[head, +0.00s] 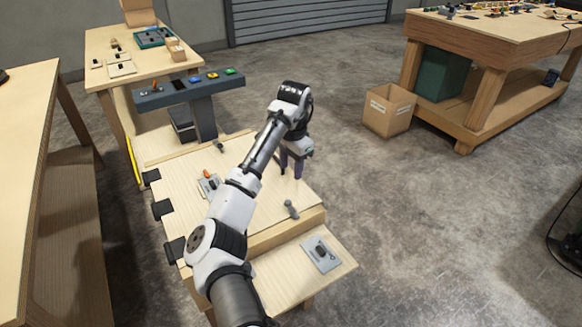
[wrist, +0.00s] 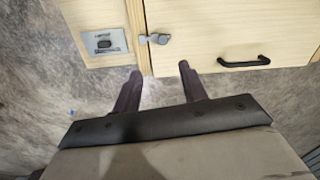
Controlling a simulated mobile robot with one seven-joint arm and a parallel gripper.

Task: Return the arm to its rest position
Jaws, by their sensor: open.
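My gripper (head: 291,165) is open and points down above the right part of the wooden workbench top (head: 262,205) in the head view. Its two dark fingers also show in the wrist view (wrist: 160,82), apart, with nothing between them. My white and black arm reaches from the bottom of the head view up over the bench. In the wrist view the fingertips lie in the picture just below the edge of a wooden panel (wrist: 205,40). A metal latch (wrist: 154,39) is just above the fingertips there.
A grey console (head: 180,93) with colored buttons stands behind the bench. A grey switch plate (head: 320,254) is on a lower front shelf, and a plate with an orange-tipped lever (head: 208,184) is left of my arm. A cardboard box (head: 388,109) stands on the floor; open concrete floor lies right.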

